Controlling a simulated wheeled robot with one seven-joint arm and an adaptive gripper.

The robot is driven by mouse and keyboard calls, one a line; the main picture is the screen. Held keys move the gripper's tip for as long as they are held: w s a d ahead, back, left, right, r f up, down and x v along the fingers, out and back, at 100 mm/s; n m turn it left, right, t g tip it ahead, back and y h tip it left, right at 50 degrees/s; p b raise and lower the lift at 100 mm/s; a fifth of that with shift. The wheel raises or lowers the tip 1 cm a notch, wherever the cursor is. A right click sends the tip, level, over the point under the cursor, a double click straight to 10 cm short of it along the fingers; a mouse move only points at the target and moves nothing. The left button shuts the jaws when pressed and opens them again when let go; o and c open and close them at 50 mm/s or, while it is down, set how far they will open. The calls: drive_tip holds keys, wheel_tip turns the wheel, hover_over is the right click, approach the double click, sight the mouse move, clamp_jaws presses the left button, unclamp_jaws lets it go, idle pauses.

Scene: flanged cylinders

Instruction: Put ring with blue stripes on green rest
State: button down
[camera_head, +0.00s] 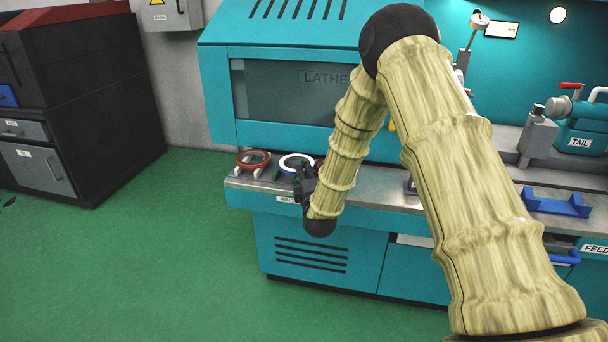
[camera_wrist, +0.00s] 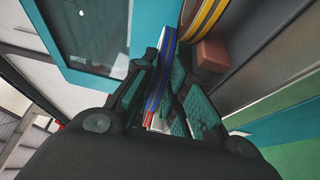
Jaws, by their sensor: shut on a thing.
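The ring with blue stripes (camera_head: 296,157) is white with a blue band. It is at the left end of the lathe's front ledge, beside my gripper (camera_head: 305,187). In the wrist view, my gripper (camera_wrist: 172,100) is shut on this ring (camera_wrist: 164,68), which shows edge-on between the fingers. A small part of the green rest (camera_head: 277,171) shows at the ring's left in the head view. I cannot tell whether the ring touches the rest. My gripper and forearm hide part of the ledge there.
In the wrist view, a yellow ring with dark stripes (camera_wrist: 207,15) is close to a reddish-brown block (camera_wrist: 211,54). A blue cradle (camera_head: 553,205) stands on the lathe's right side. The green floor in front is clear.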

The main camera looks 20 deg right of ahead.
drive_tip(key=c, duration=1.4)
unclamp_jaws()
drive_tip(key=shift+c, duration=0.2)
